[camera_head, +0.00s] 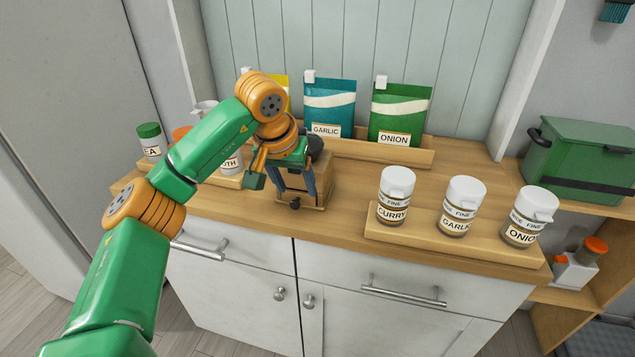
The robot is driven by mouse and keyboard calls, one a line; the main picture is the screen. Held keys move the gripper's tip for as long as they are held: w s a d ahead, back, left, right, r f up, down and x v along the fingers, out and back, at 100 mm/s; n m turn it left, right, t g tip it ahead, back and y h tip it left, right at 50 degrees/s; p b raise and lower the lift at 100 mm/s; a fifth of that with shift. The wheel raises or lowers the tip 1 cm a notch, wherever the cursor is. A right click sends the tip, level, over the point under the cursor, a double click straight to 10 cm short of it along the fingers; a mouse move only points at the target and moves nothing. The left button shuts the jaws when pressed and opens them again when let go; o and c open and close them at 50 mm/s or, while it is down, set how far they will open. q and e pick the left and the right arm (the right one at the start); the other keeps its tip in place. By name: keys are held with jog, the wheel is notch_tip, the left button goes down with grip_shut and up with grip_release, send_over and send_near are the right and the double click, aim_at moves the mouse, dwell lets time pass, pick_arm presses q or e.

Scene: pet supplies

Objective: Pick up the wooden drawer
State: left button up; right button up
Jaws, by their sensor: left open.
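The wooden drawer (297,197) looks like the front of a small wooden box with a dark round knob, on the wooden counter in the middle. My left gripper (295,188) is open and points down over the box. Its two dark fingers hang on either side of the drawer front; I cannot tell whether they touch it. My green and orange left arm comes in from the lower left and, with the gripper, hides the top of the box. A dark round part shows behind the gripper. My right gripper is not in view.
Three spice jars stand on a wooden tray (373,238) to the right. Garlic (329,108) and onion (400,113) packets stand in a rack behind. A jar with a green lid (151,141) is at the left. A green bin (580,155) stands far right. Bare counter lies before the box.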

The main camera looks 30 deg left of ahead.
aim_at(293, 204)
pick_arm(q)
jog(key=f, duration=0.2)
jog(key=a+f, duration=0.1)
jog(key=f, duration=0.1)
jog(key=w+f, duration=0.1)
jog(key=f, duration=0.1)
jog(key=shift+w+a+f, duration=0.1)
jog(key=shift+a, duration=0.3)
grip_shut()
